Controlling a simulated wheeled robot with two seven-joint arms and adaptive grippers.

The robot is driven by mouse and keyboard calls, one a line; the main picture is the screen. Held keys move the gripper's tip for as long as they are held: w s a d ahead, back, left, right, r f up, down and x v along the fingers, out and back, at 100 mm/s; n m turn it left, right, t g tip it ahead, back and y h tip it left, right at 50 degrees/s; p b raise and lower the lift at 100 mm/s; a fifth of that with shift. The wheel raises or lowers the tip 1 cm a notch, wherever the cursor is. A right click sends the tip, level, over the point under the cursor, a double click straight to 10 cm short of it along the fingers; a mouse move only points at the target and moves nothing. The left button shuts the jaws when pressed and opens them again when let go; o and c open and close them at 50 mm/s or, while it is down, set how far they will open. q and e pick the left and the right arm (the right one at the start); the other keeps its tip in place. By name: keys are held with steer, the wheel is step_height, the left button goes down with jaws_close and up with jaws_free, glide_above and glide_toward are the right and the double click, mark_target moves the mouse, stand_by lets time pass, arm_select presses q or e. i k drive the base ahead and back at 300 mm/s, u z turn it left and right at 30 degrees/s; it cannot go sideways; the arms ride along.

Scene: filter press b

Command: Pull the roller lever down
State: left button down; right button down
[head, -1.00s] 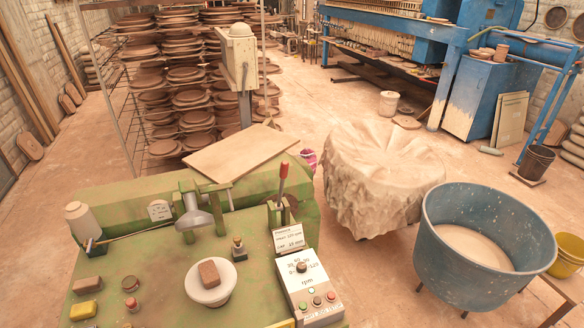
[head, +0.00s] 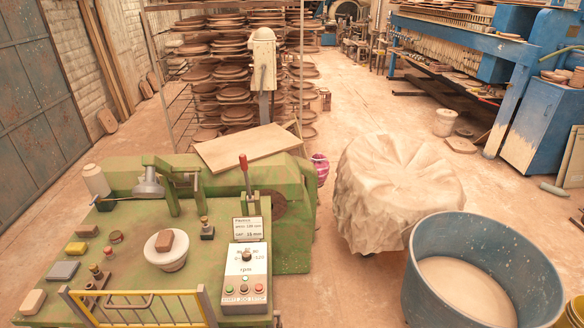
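The green machine (head: 60,225) stands at the lower left. A lever with a red grip (head: 244,163) rises nearly upright from its right side, behind the white control panel (head: 246,272). A grey roller head (head: 147,184) hangs from a green bracket at the back of the machine top. Below and in front of it, a brown block of clay (head: 165,240) sits on a round white mould (head: 163,258). I cannot tell from the picture which part moves the roller. Neither of my grippers is in view.
A yellow guard rail (head: 137,293) crosses the machine's front edge. A board (head: 248,147) lies on the machine's back. To the right stand a cloth-covered round object (head: 390,185) and a blue tub (head: 420,280). Open floor (head: 345,285) lies between machine and tub.

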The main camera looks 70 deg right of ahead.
mark_target(243, 162)
steer(key=k, duration=0.45)
steer(key=z, duration=2.25)
